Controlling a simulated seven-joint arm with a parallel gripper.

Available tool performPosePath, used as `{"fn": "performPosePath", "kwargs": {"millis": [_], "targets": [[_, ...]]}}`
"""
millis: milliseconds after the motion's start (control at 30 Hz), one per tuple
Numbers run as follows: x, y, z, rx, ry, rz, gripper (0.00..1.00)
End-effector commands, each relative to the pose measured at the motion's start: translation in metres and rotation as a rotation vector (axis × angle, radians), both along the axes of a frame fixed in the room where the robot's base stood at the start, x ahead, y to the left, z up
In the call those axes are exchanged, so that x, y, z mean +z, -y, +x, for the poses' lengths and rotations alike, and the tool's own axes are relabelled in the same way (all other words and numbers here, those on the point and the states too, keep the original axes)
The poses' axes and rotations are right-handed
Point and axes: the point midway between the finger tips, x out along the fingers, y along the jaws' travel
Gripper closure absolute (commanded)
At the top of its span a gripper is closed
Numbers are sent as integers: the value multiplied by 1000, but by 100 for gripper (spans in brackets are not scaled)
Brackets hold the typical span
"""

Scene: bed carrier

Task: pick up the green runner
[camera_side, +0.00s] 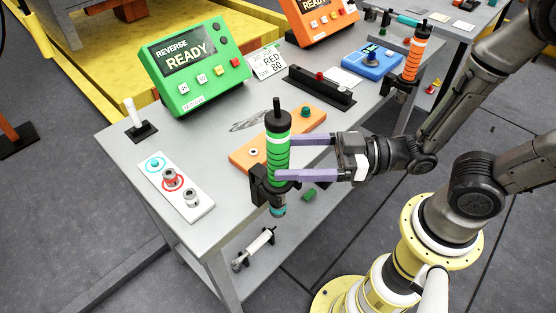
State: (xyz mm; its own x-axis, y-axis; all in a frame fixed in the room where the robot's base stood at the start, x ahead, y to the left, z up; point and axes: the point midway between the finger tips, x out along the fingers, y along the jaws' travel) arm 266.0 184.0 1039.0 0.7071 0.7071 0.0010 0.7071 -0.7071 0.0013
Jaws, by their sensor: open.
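The green runner (277,150) is an upright green cylinder with pale bands and a black top. It sits in a black holder (262,186) at the front edge of the grey table, with a teal tip showing below. My gripper (284,158) reaches in from the right with two long purple fingers, one farther back and one nearer. The fingers are open and their tips are level with the middle and lower part of the runner, at its right side. I cannot tell whether they touch it or how far they reach around it.
An orange block (248,157) lies behind the runner. A green "REVERSE READY" panel (193,97) stands at the back left, near a white plate with knobs (184,199). An orange-banded runner (415,52) stands farther right. A black rail (318,88) and blue device (373,62) lie behind.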

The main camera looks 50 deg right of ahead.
Motion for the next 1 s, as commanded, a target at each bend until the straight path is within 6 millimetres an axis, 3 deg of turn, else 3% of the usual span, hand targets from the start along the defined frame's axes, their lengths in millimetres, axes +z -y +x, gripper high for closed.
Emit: {"fn": "performPosePath", "kwargs": {"millis": [500,800,1000], "targets": [[0,-36,35,2,-2,-1,19],[0,-38,38,0,-1,0,19],[0,-38,38,0,-1,0,55]]}}
